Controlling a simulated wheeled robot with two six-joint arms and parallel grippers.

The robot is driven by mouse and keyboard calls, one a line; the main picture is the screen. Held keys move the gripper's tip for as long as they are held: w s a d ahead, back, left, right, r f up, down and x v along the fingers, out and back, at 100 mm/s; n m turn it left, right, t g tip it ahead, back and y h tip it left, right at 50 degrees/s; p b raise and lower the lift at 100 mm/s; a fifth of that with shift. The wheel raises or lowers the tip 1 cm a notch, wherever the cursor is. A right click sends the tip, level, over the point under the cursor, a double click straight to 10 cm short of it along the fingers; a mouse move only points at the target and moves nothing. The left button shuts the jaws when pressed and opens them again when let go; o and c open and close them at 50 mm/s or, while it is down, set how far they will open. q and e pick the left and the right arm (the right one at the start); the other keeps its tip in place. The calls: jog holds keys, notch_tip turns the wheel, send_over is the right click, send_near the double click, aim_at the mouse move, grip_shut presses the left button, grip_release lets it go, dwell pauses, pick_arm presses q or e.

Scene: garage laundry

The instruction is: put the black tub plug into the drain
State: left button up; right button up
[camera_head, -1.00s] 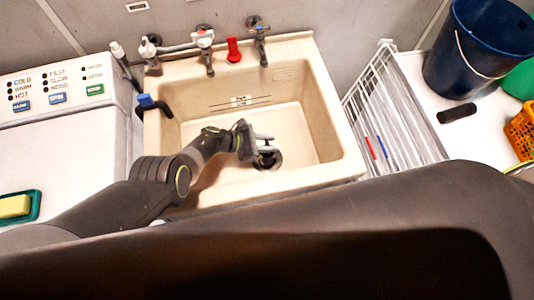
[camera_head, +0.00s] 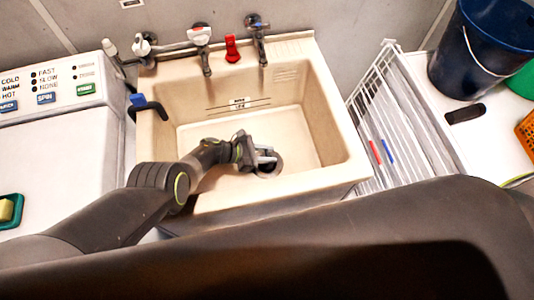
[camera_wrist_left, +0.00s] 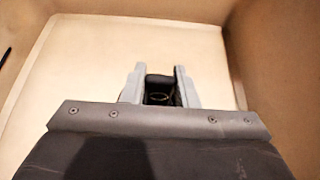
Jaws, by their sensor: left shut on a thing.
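My left gripper (camera_head: 268,158) reaches down into the beige laundry sink (camera_head: 200,187), above the dark round drain (camera_head: 272,171) in its floor. In the left wrist view its two grey fingers (camera_wrist_left: 160,88) are shut on the black tub plug (camera_wrist_left: 159,80). In the head view the plug is hard to tell from the dark drain behind it. The fingers and plug hide part of the drain, so I cannot tell whether the plug touches it. My right gripper is not in view.
Taps and a red item (camera_head: 232,49) line the sink's back edge. A blue-ended black hook (camera_head: 147,106) hangs on the left rim. A washer (camera_head: 50,140) stands left; a white wire rack (camera_head: 385,130) and blue bucket (camera_head: 485,50) stand right. The sink's right side is clear.

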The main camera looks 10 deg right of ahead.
pick_arm(q)
jog(key=shift+f+b, duration=0.3)
jog(key=shift+f, duration=0.1)
jog(key=o, duration=1)
jog(key=shift+r, duration=0.1)
jog(key=shift+r+p, duration=0.5)
jog(key=shift+p, duration=0.1)
jog(key=shift+f+p+v, duration=0.2)
jog(key=shift+p+v, duration=2.15)
jog(key=shift+v, duration=1.3)
